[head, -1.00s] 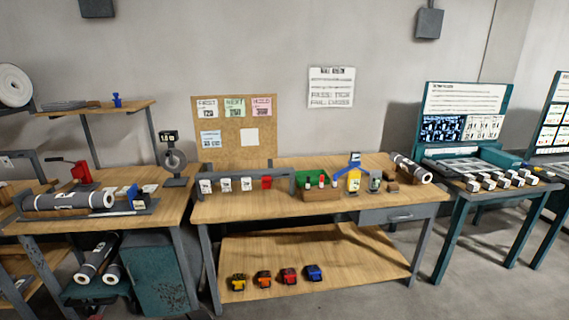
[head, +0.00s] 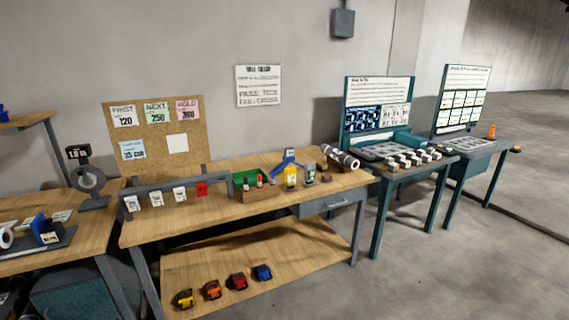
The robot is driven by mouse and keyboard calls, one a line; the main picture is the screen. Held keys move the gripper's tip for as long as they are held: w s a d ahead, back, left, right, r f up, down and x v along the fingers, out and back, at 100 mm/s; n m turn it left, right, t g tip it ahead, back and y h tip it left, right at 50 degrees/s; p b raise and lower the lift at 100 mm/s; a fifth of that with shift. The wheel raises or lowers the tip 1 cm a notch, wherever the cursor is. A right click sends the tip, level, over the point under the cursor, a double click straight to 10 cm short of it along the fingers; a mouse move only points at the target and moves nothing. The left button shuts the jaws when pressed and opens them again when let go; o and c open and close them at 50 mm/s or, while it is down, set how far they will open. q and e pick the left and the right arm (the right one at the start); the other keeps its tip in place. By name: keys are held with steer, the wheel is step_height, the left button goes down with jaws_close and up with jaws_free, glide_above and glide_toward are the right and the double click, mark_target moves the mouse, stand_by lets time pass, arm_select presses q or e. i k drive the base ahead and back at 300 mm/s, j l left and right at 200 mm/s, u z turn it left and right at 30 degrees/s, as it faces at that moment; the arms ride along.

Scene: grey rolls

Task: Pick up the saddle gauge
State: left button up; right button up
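A blue inverted-V piece with a small display on top (head: 288,160) stands at the back of the middle wooden table (head: 225,208). It looks like the saddle gauge, but its label is too small to read. Neither of my grippers is in view.
A green-lined wooden box (head: 255,188) and a rail with white tags (head: 180,194) stand left of the blue piece. The lower shelf (head: 215,265) holds several coloured clips. Teal desks (head: 455,158) stand to the right. The floor in front right (head: 440,270) is clear.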

mark_target(288, 158)
steer(key=u, duration=5.85)
steer(key=z, duration=5.85)
steer(key=i+l, duration=0.4)
steer(key=u, duration=0.05)
